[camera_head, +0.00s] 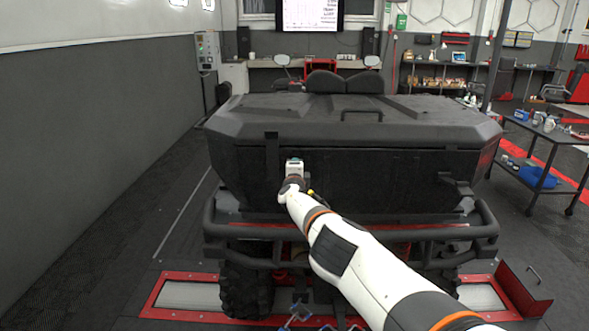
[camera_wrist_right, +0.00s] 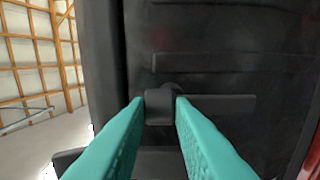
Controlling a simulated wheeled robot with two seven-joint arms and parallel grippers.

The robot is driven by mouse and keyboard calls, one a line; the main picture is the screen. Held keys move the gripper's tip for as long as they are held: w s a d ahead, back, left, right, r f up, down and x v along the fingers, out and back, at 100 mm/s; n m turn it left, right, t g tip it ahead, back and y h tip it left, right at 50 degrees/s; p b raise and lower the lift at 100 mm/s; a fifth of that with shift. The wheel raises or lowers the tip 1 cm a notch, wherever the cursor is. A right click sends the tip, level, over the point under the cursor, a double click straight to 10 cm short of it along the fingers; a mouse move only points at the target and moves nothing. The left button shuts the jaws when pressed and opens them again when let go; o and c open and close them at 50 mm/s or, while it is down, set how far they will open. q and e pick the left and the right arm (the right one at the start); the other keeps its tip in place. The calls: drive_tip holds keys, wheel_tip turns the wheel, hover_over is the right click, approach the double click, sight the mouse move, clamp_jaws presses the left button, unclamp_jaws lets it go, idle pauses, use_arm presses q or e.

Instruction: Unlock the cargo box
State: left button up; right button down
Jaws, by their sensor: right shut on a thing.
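The black cargo box (camera_head: 380,168) sits on the back of the vehicle, its lid (camera_head: 420,122) down. My right gripper (camera_head: 294,164) is at the left part of the box's rear face, beside a dark vertical strap (camera_head: 272,150). In the right wrist view, its teal fingers (camera_wrist_right: 160,102) are shut on a small black latch (camera_wrist_right: 159,112) on the dark face. A flat black bar (camera_wrist_right: 225,104) runs right from the latch. Another black latch (camera_head: 458,181) shows at the right of the rear face, untouched. My left gripper is not in view.
A tubular black bumper (camera_head: 480,228) runs below the box. Red-framed dyno rollers (camera_head: 190,295) lie on the floor by the wheels. A cart (camera_head: 545,140) with tools stands at the right. The floor at the left is clear.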

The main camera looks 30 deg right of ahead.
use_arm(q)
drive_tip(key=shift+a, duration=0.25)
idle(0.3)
use_arm(e)
drive_tip(key=c, duration=1.3)
unclamp_jaws()
drive_tip(key=shift+w, duration=0.15)
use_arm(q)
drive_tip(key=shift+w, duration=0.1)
use_arm(e)
drive_tip(key=shift+o, duration=0.2)
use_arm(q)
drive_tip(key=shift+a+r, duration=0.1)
